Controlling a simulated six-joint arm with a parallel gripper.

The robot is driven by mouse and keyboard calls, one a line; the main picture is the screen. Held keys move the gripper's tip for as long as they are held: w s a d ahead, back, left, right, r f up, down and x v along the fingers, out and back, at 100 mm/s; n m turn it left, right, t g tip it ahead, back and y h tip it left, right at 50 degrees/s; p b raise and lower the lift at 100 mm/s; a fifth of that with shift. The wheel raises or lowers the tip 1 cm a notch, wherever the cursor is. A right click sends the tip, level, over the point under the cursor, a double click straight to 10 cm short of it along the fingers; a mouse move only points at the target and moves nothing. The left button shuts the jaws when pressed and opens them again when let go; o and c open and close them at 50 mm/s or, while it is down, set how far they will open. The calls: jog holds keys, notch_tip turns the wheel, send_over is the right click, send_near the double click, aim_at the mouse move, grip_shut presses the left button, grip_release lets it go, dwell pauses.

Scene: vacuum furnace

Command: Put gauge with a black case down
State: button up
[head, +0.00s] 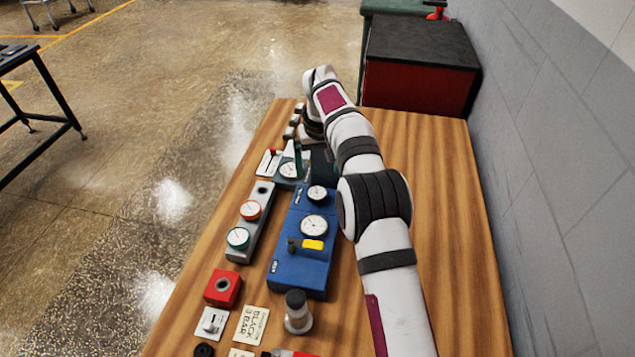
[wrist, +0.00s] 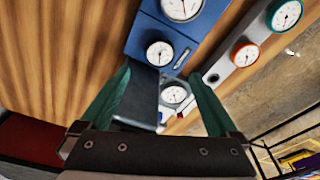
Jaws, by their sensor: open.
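A white-dialled gauge in a dark case (head: 289,170) sits among the devices at the far end of the wooden table, just beyond the blue panel. It also shows in the wrist view (wrist: 175,94), between the green fingers. A dark, flat-sided block (wrist: 136,92) beside its dial also lies between the fingers; I cannot tell if it is part of the same case. My gripper (wrist: 158,76) is open, its fingers on either side of these. In the head view my gripper (head: 303,160) is partly hidden by my arm. Contact with the fingers is unclear.
The blue panel (head: 290,268) carries two gauges. A grey panel (head: 263,224) left of it holds orange- and teal-ringed gauges. A red button box (head: 222,288), labels and a small cylinder (head: 298,318) stand nearer. The table's right side (head: 450,220) is clear beside the wall.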

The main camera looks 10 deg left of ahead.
jog(key=s+d+r+m, duration=0.4)
jog(key=s+d+r, duration=0.7)
jog(key=s+r, duration=0.25)
jog(key=s+d+f+m, duration=0.2)
jog(key=s, duration=0.7)
jog(key=s+d+f+m+g, duration=0.1)
jog(key=s+d+f+m, duration=0.1)
jog(key=s, duration=0.8)
jog(key=s+d+f+m+y, duration=0.1)
jog(key=s+d+f+m, duration=0.1)
jog(key=s, duration=0.7)
jog(key=shift+s+d+f+g, duration=0.15)
jog(key=shift+d+f+g, duration=0.25)
jog(key=shift+d+f, duration=0.1)
jog(key=shift+c, duration=0.2)
